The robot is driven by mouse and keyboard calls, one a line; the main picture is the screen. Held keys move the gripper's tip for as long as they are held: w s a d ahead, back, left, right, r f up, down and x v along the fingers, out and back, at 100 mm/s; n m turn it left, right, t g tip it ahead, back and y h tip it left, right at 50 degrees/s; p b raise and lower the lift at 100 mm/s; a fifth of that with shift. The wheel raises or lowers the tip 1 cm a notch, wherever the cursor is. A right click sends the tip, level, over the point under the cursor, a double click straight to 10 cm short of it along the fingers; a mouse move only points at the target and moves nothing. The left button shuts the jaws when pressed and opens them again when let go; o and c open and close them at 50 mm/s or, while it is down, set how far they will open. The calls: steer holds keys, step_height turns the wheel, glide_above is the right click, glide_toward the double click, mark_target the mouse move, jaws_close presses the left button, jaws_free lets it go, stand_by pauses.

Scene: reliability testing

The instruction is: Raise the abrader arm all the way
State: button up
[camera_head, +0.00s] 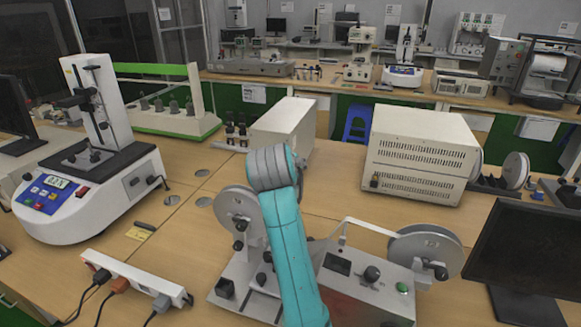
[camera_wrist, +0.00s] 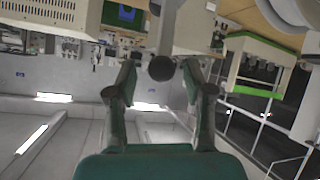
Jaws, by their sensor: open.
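The abrader is the white bench machine (camera_head: 365,293) at the front middle, with a grey disc at each side, a dial and a green button. A thin pale bar (camera_head: 372,226) rises above its panel; I cannot tell whether it is the abrader arm. My teal arm covers the machine's middle and hides my gripper in the head view. In the wrist view my gripper (camera_wrist: 159,72) is open. A dark round knob (camera_wrist: 161,68) on a grey rod shows between its fingertips, with gaps on both sides. I cannot tell how deep the knob sits between them.
A dark monitor (camera_head: 530,255) stands close at the right. A white power strip (camera_head: 137,279) with plugs lies at the front left. A white tester (camera_head: 90,190) stands left, and a vented beige box (camera_head: 420,150) stands behind the abrader. Bare table (camera_head: 340,195) lies between.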

steer(key=v, duration=1)
